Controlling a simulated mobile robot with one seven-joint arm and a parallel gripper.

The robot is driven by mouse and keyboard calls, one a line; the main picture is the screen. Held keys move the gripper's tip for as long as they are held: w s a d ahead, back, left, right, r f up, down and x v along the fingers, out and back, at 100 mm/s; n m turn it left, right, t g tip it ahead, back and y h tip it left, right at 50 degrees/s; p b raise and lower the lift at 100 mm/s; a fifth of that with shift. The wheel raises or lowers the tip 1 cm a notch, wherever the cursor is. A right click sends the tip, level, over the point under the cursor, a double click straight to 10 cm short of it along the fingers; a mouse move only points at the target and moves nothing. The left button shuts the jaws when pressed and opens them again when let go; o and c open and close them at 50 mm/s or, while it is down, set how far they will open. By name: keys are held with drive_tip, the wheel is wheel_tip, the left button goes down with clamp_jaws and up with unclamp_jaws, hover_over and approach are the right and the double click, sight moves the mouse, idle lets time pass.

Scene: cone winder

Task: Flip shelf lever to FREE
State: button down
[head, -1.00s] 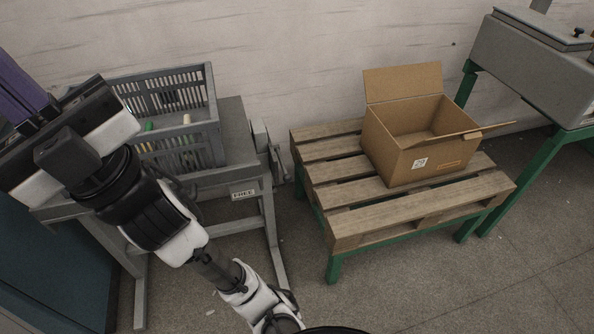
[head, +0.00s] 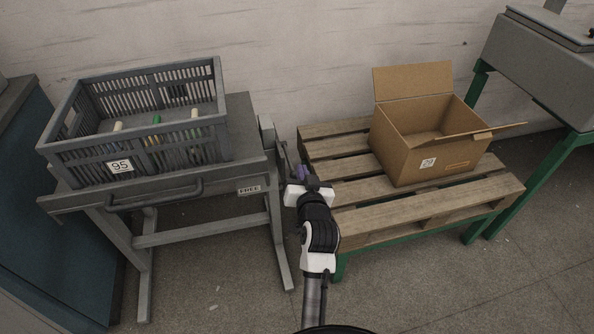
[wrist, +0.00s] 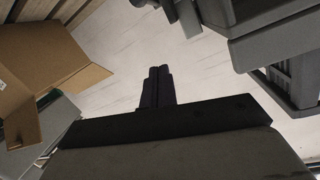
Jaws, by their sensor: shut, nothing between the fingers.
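The shelf (head: 240,125) is a grey table-like stand at the left of the head view, with a FREE label (head: 248,189) on its front edge. A grey lever (head: 281,158) is on the shelf's right side, partly hidden by my gripper. My gripper (head: 301,172) is just right of the lever, between the shelf and the pallet; I cannot tell whether it touches the lever. In the wrist view my dark fingers (wrist: 160,84) are together and empty. Grey shelf parts (wrist: 275,40) show at the upper right there.
A grey crate (head: 190,154) marked 95, with several cones or tubes inside, stands on the shelf. An open cardboard box (head: 405,160) sits on a wooden pallet (head: 400,222) close to my gripper's right. A green-legged machine (head: 535,65) stands at the far right.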

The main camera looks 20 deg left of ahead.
sight(289, 160)
drive_tip(key=shift+d+f, duration=0.4)
drive_tip(key=shift+f, duration=0.45)
drive_tip(key=w+a+f, duration=0.1)
drive_tip(key=w, duration=0.1)
drive_tip(key=w+a+f+p, duration=0.1)
drive_tip(key=w+a, duration=0.1)
drive_tip(key=w+a+f, duration=0.1)
drive_tip(key=w+f, duration=0.1)
drive_tip(key=w, duration=0.1)
drive_tip(key=shift+a+p, duration=0.3)
drive_tip(key=shift+a, duration=0.05)
drive_tip(key=shift+s+f, duration=0.35)
drive_tip(key=shift+f, duration=0.2)
drive_tip(key=shift+f, duration=0.1)
